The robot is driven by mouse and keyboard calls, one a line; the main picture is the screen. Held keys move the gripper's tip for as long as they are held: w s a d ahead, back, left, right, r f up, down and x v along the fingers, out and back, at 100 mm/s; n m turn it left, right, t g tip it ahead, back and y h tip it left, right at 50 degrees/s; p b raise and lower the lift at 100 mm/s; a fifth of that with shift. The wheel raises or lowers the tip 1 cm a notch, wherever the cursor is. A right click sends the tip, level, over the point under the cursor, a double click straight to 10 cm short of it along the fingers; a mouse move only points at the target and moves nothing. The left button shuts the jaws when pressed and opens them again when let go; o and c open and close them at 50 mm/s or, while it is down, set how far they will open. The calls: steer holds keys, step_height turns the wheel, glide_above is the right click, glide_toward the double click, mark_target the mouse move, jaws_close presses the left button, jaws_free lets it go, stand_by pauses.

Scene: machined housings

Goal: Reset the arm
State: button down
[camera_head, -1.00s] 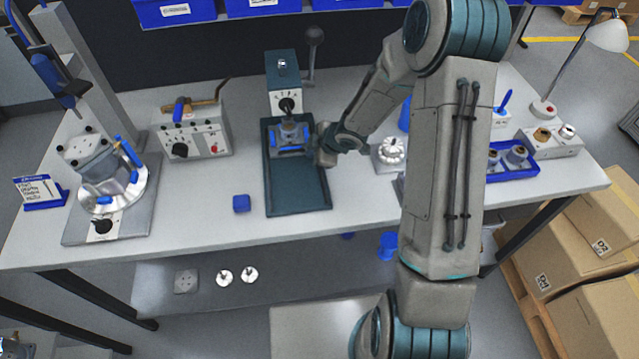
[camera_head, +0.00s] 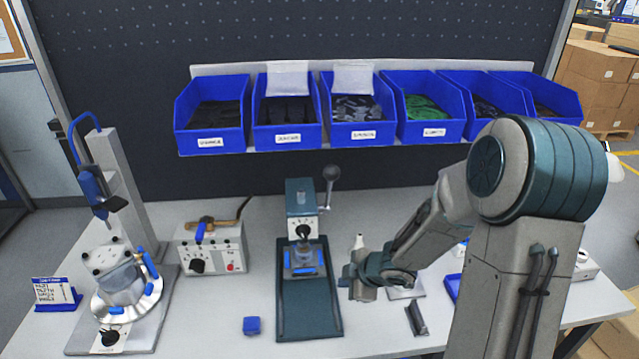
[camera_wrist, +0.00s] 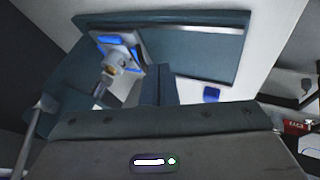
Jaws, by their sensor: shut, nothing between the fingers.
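My gripper (camera_head: 352,284) is at the end of my arm, over the table just right of the dark-teal press fixture (camera_head: 310,318). It is shut with nothing in it and touches nothing that I can see. In the wrist view my gripper's fingers (camera_wrist: 158,86) show together at the middle, in front of the fixture's plate (camera_wrist: 195,50). A metal housing with blue clamps (camera_head: 304,258) sits on the fixture, below its grey control box; it also shows in the wrist view (camera_wrist: 118,58).
A blue cube (camera_head: 252,326) lies left of the fixture. A control box (camera_head: 212,248) and a round clamping station (camera_head: 128,290) stand further left. A dark block (camera_head: 416,320) lies right of my gripper. Blue bins (camera_head: 288,137) line the back wall.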

steer(key=s+d+r+m+t+h+b, duration=0.15)
steer(key=s+d+r+m+h, duration=0.25)
steer(key=d+r+m+h, duration=0.45)
steer(key=s+a+r+m+g+y, duration=0.1)
steer(key=s+r+m, duration=0.1)
steer(key=s, duration=0.3)
steer(key=s+a+r+m+g+y+b, duration=0.1)
steer(key=s+r+m, duration=0.2)
steer(key=s, duration=0.3)
steer(key=s+a+r+m+g+y, duration=0.1)
steer(key=s+r+m, duration=0.2)
steer(key=s, duration=0.3)
steer(key=shift+r+m, duration=0.15)
steer(key=shift+m, duration=0.2)
steer(key=c, duration=2.1)
jaws_free()
steer(key=shift+y, duration=0.25)
steer(key=shift+c, duration=0.2)
